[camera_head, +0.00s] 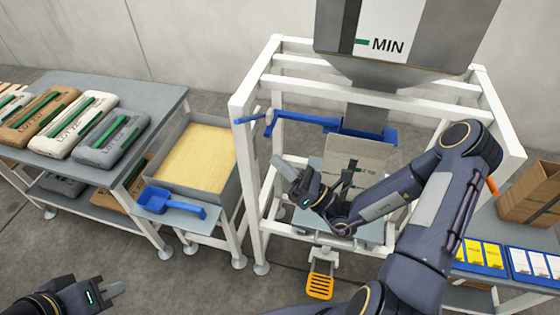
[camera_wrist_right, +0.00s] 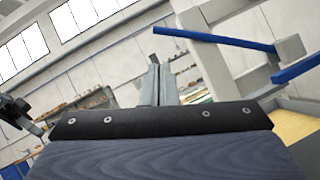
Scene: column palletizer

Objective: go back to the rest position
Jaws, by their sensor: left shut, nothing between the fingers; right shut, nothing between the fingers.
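My left gripper (camera_head: 112,290) is at the bottom left of the head view, low over the floor, shut and empty. My right arm reaches in from the lower right. My right gripper (camera_head: 281,168) is in front of the white frame, beside the bag or box (camera_head: 355,158) under the hopper, shut and empty. In the right wrist view its fingers (camera_wrist_right: 160,82) stand together, pointing away, with nothing between them. I cannot tell whether the right arm touches the bag.
A white frame (camera_head: 241,150) with blue bars (camera_head: 300,118) holds the grey hopper (camera_head: 400,70). A bin of yellow material (camera_head: 197,158) with a blue scoop (camera_head: 170,203) stands left of it. A table with several sacks (camera_head: 85,125) is further left. An orange pedal (camera_head: 320,287) is below the frame.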

